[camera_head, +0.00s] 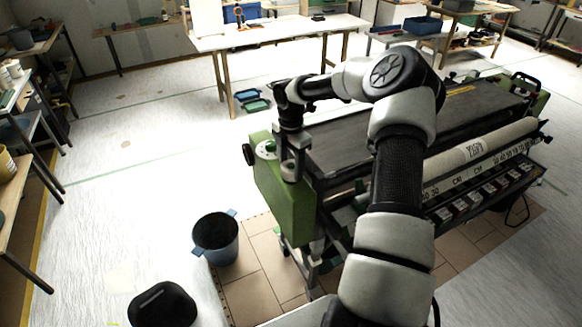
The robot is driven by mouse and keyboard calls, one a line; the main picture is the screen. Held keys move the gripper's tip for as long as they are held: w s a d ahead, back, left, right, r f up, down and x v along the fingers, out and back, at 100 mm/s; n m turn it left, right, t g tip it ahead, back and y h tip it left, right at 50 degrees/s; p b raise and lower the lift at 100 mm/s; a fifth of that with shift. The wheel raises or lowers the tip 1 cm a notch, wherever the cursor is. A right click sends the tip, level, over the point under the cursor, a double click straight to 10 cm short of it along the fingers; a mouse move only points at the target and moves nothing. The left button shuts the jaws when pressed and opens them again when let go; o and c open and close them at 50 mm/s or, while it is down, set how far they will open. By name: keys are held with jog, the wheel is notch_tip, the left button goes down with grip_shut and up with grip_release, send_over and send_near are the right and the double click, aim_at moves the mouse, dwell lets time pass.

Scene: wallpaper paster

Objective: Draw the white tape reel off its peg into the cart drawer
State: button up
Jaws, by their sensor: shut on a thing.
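My gripper (291,152) points down at the near left end of the green pasting machine (288,205). It is shut on a small pale round thing, which looks like the white tape reel (290,173). The fingers and the dark wrist hide much of it, and I cannot tell whether it is still around its peg. Just left of it, a pale ring with a green centre (266,149) sits on top of the green housing. I cannot make out the cart drawer for certain; my arm covers part of the machine's near side.
A blue-grey bucket (217,243) and a black bin (162,305) stand on the floor at left. A long pale roll (470,153) and a dark tray of small boxes (490,192) lie along the machine's right side. Tables (280,30) stand behind.

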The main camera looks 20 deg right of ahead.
jog(key=shift+r+p, duration=2.1)
jog(key=shift+r, duration=0.95)
jog(key=shift+r+p, duration=1.45)
jog(key=shift+r, duration=0.6)
jog(key=s+a+r+m, duration=0.3)
jog(key=s+a+m, duration=1.1)
jog(key=a+m, duration=0.45)
jog(key=r, duration=0.1)
jog(key=d+r+m, duration=0.1)
jog(key=r, duration=0.1)
jog(key=r+m, duration=0.1)
jog(key=r, duration=0.1)
jog(key=shift+s+d+r, duration=0.1)
jog(key=shift+d+r, duration=0.15)
jog(key=shift+d, duration=0.1)
